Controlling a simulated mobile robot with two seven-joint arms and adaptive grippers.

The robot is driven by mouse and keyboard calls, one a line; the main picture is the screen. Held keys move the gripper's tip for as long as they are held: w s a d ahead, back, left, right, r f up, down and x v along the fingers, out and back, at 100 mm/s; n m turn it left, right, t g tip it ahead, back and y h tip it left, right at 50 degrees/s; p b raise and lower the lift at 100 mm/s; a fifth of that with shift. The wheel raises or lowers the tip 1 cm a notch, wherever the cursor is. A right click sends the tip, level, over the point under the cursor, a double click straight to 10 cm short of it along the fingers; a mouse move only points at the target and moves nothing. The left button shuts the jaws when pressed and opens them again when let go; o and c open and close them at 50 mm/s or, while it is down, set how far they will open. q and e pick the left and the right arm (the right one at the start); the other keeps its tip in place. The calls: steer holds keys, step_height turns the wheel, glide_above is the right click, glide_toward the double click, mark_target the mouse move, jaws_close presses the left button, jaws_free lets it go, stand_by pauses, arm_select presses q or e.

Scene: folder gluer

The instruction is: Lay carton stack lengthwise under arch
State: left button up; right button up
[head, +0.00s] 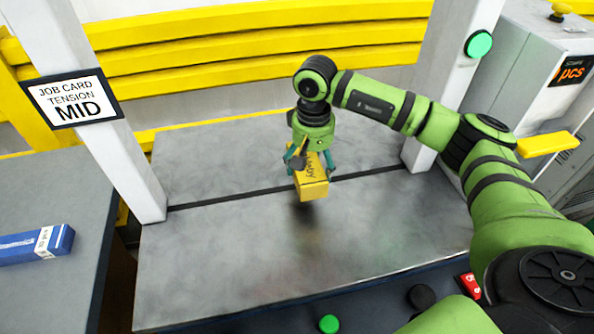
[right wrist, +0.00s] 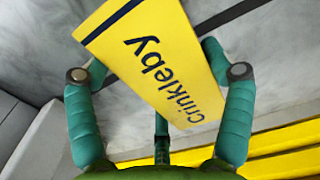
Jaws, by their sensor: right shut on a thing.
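The yellow carton stack (head: 312,188), printed "Crinkleby", is in my right gripper (head: 311,166). My right gripper is shut on it and holds it above the grey bed, with a dark shadow below. Its long side runs roughly front to back, tilted a little, across the dark slot. In the right wrist view the carton stack (right wrist: 150,55) lies slanted between the teal fingers. The arch shows as a white left post (head: 97,110) and a white right post (head: 440,90); its top is out of view. My left gripper is not in view.
The grey bed (head: 230,250) is otherwise clear. A blue carton (head: 35,245) lies on the left side table (head: 60,200). A job card (head: 72,98) reads "TENSION MID". Yellow rails (head: 200,45) run behind. Green (head: 329,323) and red (head: 469,285) buttons line the front edge.

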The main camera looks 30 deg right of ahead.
steer(key=w, duration=0.1)
steer(key=a+f, duration=0.1)
steer(key=w, duration=0.1)
steer(key=shift+w+a+f, duration=0.25)
steer(key=shift+w, duration=0.05)
steer(key=shift+w+a+f+p, duration=0.15)
steer(key=shift+w+f+p, duration=0.2)
steer(key=shift+f+p, duration=0.05)
step_height(320, 180, down, 3)
steer(key=shift+f+p, duration=0.1)
steer(key=shift+p, duration=0.65)
steer(key=shift+f, duration=0.3)
steer(key=shift+f+b, duration=0.2)
steer(key=shift+b, duration=0.1)
steer(key=o, duration=1.2)
